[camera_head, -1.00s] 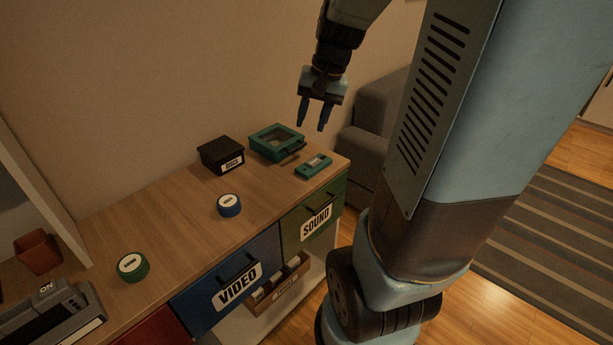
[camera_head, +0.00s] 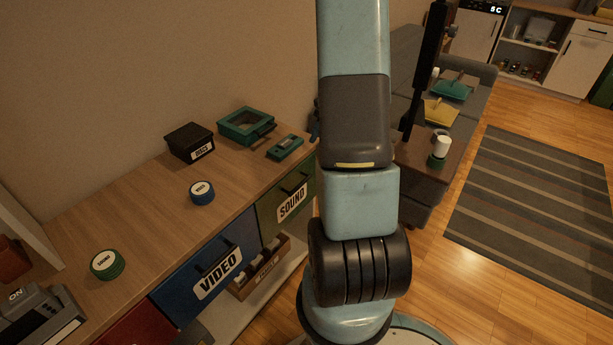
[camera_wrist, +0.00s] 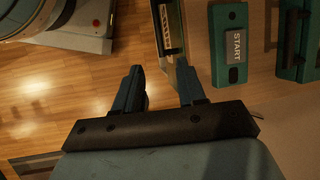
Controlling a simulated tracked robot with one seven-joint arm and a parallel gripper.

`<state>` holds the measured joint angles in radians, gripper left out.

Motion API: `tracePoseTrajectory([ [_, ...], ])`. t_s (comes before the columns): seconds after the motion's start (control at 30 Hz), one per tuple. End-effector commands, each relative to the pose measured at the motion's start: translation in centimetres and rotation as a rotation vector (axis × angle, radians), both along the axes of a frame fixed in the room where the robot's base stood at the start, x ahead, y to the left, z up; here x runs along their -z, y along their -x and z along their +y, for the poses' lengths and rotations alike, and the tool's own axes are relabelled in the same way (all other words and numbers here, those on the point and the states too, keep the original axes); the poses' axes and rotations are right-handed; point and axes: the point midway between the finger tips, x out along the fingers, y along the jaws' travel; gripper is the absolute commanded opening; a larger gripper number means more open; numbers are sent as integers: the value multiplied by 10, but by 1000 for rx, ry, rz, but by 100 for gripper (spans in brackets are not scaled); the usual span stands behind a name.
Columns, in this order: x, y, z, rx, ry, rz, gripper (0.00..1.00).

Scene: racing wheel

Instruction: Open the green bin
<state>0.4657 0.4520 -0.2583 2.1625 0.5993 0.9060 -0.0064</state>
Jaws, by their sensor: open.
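The only green bin-like front is the green drawer (camera_head: 268,214), labelled SOUND, at the right end of the wooden cabinet. It looks shut and has a dark bar handle (camera_head: 293,184). In the wrist view, a dark bar and a narrow front strip (camera_wrist: 172,28), apparently this drawer from above, show just beyond my right-hand finger. My gripper (camera_wrist: 158,76) is open with nothing between its fingers. Floor shows between them. I cannot tell whether a finger touches the handle. In the head view my arm hides most of the gripper.
On the cabinet top are a teal windowed box (camera_head: 246,126), a teal START device (camera_wrist: 230,45), a black box (camera_head: 190,142), a blue round tin (camera_head: 202,195) and a green one (camera_head: 107,265). A blue VIDEO drawer (camera_head: 190,292) adjoins. Floor before the cabinet is partly clear.

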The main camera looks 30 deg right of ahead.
Motion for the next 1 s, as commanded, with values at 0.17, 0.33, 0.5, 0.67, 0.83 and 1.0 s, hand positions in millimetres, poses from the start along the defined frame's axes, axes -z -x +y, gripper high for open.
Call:
tracePoseTrajectory([
  [0.17, 12, 0, 0, 13, -6, 8, 40],
  [0.33, 32, 0, 10, 12, -7, 9, 40],
  [0.5, 60, -1, 23, 11, -7, 9, 40],
  [0.67, 85, -2, 35, 12, -6, 9, 40],
  [0.83, 109, -3, 45, 13, -5, 8, 40],
  [1.0, 124, -4, 52, 13, -5, 7, 40],
])
